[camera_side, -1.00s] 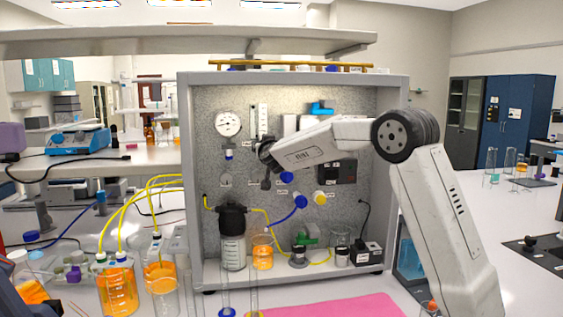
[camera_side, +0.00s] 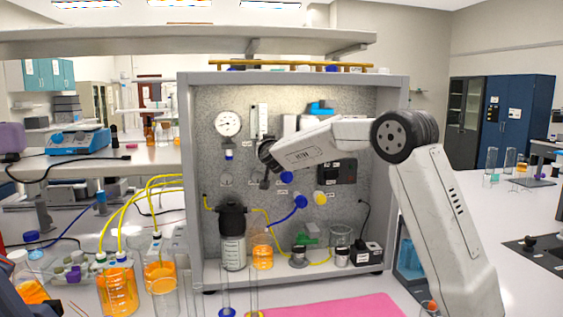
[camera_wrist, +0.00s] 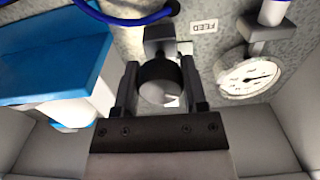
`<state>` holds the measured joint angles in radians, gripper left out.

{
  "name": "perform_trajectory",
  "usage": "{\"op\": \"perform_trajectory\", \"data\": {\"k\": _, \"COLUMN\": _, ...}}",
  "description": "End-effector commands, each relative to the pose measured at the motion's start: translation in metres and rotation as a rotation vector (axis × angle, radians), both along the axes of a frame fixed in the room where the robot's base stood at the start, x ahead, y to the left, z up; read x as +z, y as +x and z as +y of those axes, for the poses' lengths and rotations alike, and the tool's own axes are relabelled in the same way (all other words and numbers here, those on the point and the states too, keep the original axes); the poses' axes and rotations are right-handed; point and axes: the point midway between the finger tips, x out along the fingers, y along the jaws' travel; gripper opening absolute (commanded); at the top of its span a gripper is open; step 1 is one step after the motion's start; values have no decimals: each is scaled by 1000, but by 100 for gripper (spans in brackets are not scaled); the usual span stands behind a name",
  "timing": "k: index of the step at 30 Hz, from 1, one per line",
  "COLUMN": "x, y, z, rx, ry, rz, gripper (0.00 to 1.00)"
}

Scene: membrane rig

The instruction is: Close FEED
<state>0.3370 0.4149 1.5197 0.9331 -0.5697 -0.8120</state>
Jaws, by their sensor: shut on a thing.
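A dark round knob (camera_wrist: 160,82) sits on a grey valve body at the panel, close to the white FEED label (camera_wrist: 203,27), which appears upside down in the wrist view. My gripper (camera_wrist: 160,92) has one finger on each side of this knob and is shut on it. In the side view my gripper (camera_side: 268,165) is at the panel below the round gauge (camera_side: 228,124). There the wrist largely hides the knob and the label. The gauge also shows right of the fingers in the wrist view (camera_wrist: 249,76).
A large blue-and-white part (camera_wrist: 55,60) lies left of the fingers in the wrist view, with a blue tube (camera_wrist: 125,17) above. A pink mat (camera_side: 340,309) lies clear in front.

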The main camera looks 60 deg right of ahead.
Motion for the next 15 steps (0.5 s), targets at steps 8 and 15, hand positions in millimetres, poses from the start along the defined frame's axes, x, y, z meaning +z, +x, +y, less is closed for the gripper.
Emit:
{"op": "perform_trajectory", "data": {"k": 8, "x": 0, "y": 1, "z": 0, "rx": 0, "ry": 98, "rz": -98, "gripper": 0}}
{"op": "perform_trajectory", "data": {"k": 15, "x": 0, "y": 1, "z": 0, "rx": 0, "ry": 240, "rz": -240, "gripper": 0}}
